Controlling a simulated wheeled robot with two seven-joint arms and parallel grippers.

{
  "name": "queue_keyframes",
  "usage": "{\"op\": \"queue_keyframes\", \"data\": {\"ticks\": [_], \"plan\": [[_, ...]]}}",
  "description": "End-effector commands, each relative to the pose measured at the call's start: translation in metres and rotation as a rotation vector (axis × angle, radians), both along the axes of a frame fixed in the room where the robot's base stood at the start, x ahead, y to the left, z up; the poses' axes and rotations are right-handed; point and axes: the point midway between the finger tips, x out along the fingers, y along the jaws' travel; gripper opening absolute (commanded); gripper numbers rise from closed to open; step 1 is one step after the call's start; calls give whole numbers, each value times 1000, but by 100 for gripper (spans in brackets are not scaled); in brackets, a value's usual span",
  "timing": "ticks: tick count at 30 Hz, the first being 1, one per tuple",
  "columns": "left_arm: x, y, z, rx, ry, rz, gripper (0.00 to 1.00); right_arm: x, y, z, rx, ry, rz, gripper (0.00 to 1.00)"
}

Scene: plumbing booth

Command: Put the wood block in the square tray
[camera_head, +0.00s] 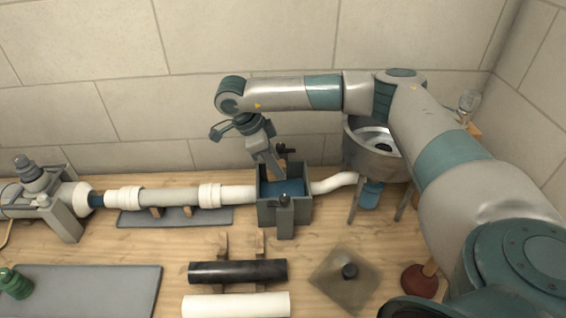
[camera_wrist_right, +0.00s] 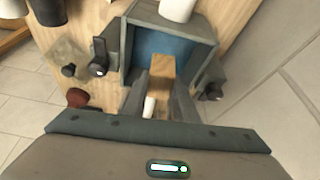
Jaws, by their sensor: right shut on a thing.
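My right gripper (camera_head: 273,170) reaches down from above into the open top of a square grey box with a blue inside (camera_head: 268,213). In the right wrist view, its two fingers (camera_wrist_right: 160,94) are shut on a tan wood block (camera_wrist_right: 162,70), which shows in front of the box's blue inside (camera_wrist_right: 165,43). I cannot tell whether the block touches the box floor. In the head view the block is hidden. A separate flat square plate (camera_head: 327,279) with a dark round centre lies on the table, front right of the box. My left gripper is not in view.
White pipes (camera_head: 170,196) meet the box on its left and right. A metal funnel-like basin (camera_head: 360,158) stands to the right. A black pipe (camera_head: 237,271) and a white pipe (camera_head: 237,305) lie in front. A plunger (camera_head: 418,282) stands near my right arm.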

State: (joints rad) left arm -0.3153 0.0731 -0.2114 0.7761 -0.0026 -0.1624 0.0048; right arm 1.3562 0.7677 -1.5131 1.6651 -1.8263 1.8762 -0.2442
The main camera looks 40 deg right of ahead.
Motion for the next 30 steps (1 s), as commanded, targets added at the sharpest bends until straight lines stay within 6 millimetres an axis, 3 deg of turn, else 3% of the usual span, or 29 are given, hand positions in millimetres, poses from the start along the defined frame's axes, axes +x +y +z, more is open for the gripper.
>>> {"op": "queue_keyframes", "data": {"ticks": [5, 21, 30], "plan": [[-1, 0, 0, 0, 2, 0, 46, 0, 22, 7, 0, -2, 284, 4], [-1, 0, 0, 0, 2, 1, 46, -20, 116, 52, 0, -6, 1555, 4], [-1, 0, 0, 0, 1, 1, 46, -34, 145, 70, 0, -4, 1953, 4]]}}
